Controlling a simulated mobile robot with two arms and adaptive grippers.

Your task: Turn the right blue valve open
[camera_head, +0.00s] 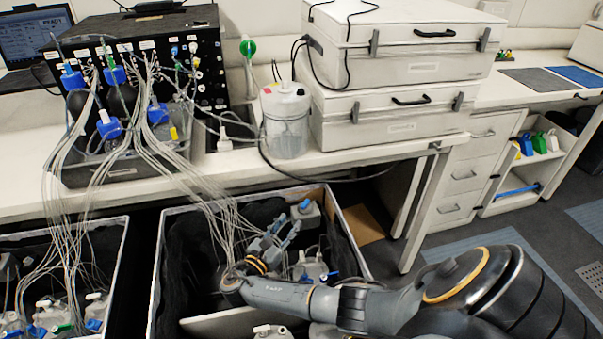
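My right arm comes in from the lower right, and my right gripper (288,228) is over the middle black-lined bin (157,283). Its two grey-blue fingers point up and right with a gap between them, and I see nothing held. A small blue valve-like part (333,274) shows low in this bin, just above my forearm. A pale bottle with a blue-grey top (305,207) stands near the bin's back right corner, just beyond the fingertips. I cannot tell how either blue part is turned. My forearm hides part of the bin. My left gripper is not in view.
Thin tubes (185,180) hang from a black control box (205,50) into the bins. Blue-capped bottles (110,125) stand in a bench tray. A clear jug (286,122) and stacked white cases (390,120) are behind. Another bin (125,245) is at left.

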